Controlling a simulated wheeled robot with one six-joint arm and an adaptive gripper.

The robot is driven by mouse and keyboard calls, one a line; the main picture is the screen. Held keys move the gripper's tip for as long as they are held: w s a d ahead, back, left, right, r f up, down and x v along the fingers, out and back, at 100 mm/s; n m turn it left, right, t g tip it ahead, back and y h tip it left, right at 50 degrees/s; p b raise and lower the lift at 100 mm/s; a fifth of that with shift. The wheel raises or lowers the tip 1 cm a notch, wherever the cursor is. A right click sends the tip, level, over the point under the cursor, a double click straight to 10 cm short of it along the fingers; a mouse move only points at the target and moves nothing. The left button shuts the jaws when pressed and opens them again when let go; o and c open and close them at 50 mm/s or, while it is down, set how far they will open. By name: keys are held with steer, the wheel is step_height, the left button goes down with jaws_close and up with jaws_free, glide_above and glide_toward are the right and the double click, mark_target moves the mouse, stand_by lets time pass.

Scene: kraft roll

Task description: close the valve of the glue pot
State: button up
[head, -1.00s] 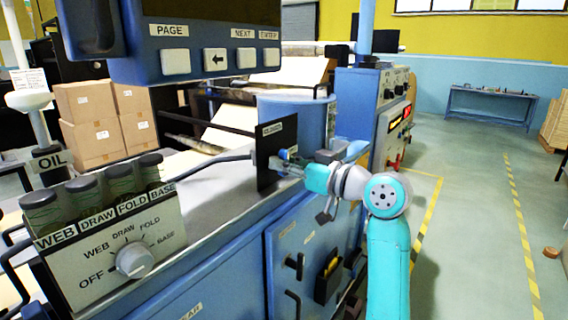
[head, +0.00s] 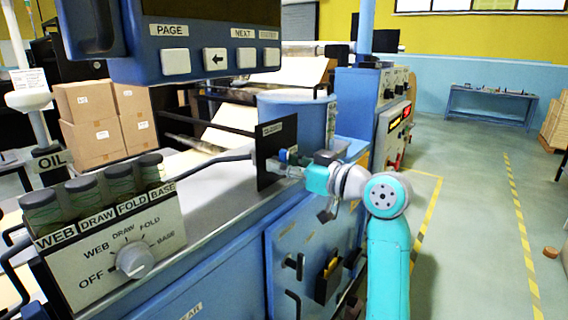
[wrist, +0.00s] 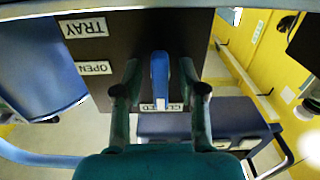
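The glue pot appears to be the blue cylinder (head: 293,112) behind a dark upright plate (head: 266,172) in the head view. In the wrist view a blue lever (wrist: 160,78), which looks like the valve handle, stands in front of the dark panel (wrist: 115,35). An OPEN label (wrist: 93,68) is left of the lever, and a partly hidden label reading like CLOSED (wrist: 175,107) is at its lower end. My gripper (wrist: 161,90) has one finger on each side of the lever, with gaps showing. It also shows by the plate in the head view (head: 286,168).
A grey control box (head: 115,250) with a knob is at the front left. A hanging key panel (head: 205,40) is above. Open floor (head: 470,200) lies to the right.

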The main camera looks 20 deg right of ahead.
steer(key=v, duration=1.2)
stand_by(0.4)
